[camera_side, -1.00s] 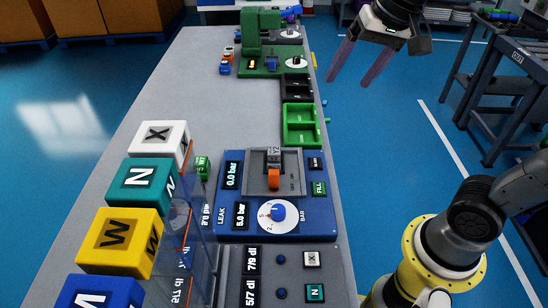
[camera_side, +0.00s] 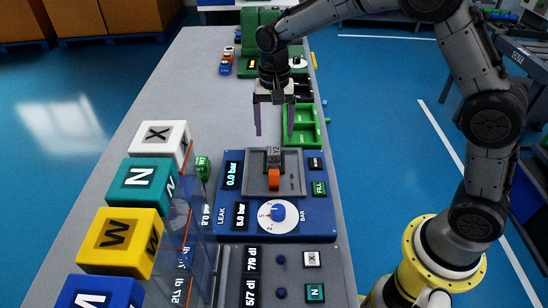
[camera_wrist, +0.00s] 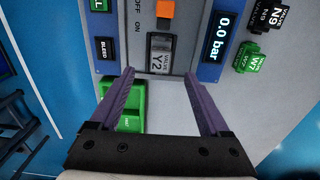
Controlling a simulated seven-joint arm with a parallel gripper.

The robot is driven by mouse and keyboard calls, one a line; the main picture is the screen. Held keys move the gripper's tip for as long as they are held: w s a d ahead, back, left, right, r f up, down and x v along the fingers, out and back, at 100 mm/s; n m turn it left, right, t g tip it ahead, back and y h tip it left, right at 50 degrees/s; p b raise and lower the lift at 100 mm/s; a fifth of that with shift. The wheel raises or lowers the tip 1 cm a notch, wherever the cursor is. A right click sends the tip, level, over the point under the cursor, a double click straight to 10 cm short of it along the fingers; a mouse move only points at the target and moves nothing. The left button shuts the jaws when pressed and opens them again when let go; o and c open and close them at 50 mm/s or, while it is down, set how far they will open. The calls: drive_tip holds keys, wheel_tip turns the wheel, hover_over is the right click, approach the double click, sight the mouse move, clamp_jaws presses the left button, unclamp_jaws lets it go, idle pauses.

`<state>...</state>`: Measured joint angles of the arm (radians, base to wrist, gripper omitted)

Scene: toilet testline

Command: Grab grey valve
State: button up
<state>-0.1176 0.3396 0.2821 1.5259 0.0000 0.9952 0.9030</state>
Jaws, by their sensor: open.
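The grey valve, marked Y2, (camera_side: 273,155) sits in the grey recess of the blue leak test panel (camera_side: 232,208), just beyond an orange switch (camera_side: 273,179). In the wrist view the grey valve (camera_wrist: 160,55) lies ahead of the fingertips, between their lines. My gripper (camera_side: 274,134) is open and empty, with its two purple fingers pointing down. It hangs above the table on the far side of the panel, apart from the valve. In the wrist view my gripper (camera_wrist: 160,73) shows nothing between its fingers.
A green tray (camera_side: 302,124) stands beyond the panel. A green W7 valve (camera_side: 203,167) stands left of the panel; in the wrist view it lies beside a black N9 valve (camera_wrist: 270,17). Large lettered cubes (camera_side: 143,186) line the table's left side behind a clear screen.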

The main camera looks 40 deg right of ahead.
sight(274, 150)
drive_tip(key=f, duration=0.9)
drive_tip(key=shift+w+d+f, duration=0.1)
drive_tip(key=shift+w+d, duration=0.05)
drive_tip(key=shift+w, duration=0.1)
clamp_jaws()
